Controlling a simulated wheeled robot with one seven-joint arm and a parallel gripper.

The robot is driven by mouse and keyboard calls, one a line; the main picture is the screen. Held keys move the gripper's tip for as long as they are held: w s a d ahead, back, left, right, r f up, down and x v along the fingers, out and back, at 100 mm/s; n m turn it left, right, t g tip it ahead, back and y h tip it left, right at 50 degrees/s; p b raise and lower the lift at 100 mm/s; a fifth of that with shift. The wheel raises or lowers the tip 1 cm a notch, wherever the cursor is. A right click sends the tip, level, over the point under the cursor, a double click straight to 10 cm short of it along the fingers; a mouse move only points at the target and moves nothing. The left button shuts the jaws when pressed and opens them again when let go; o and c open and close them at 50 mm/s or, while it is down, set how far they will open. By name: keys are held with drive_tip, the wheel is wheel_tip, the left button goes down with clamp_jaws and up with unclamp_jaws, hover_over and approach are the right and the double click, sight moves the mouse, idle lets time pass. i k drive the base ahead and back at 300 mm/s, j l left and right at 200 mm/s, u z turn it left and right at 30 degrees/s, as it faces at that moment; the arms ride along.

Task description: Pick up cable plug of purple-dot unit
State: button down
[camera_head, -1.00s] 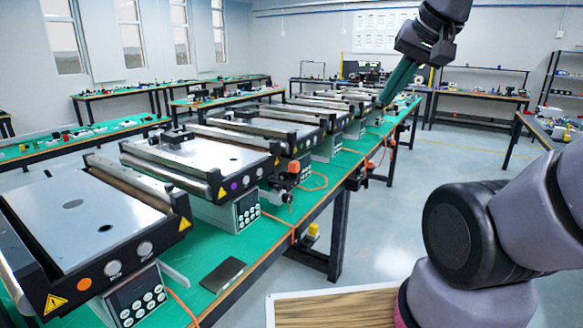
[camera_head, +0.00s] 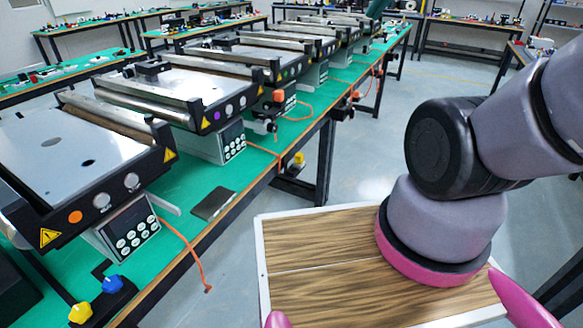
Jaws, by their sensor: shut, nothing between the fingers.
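The purple-dot unit (camera_head: 190,103) is the second conveyor from the front, with a purple dot (camera_head: 217,115) on its black end panel. Its keypad box (camera_head: 233,141) sits below on the green bench. An orange cable (camera_head: 264,149) runs from that box towards the bench's right edge. I cannot make out the plug at its end.
The nearest conveyor has an orange dot (camera_head: 75,217); its orange cable (camera_head: 188,243) hangs over the bench edge. A dark flat plate (camera_head: 213,204) lies on the bench. Blue (camera_head: 112,284) and yellow (camera_head: 80,312) knobs are at lower left. Open floor (camera_head: 350,155) lies right of the bench.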

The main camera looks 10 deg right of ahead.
sight(279, 94)
drive_tip(key=i+l+u, duration=0.55)
drive_tip(key=u, duration=0.15)
drive_tip(key=i+l+u, duration=0.35)
drive_tip(key=k+l, duration=0.05)
drive_tip(key=k, duration=0.05)
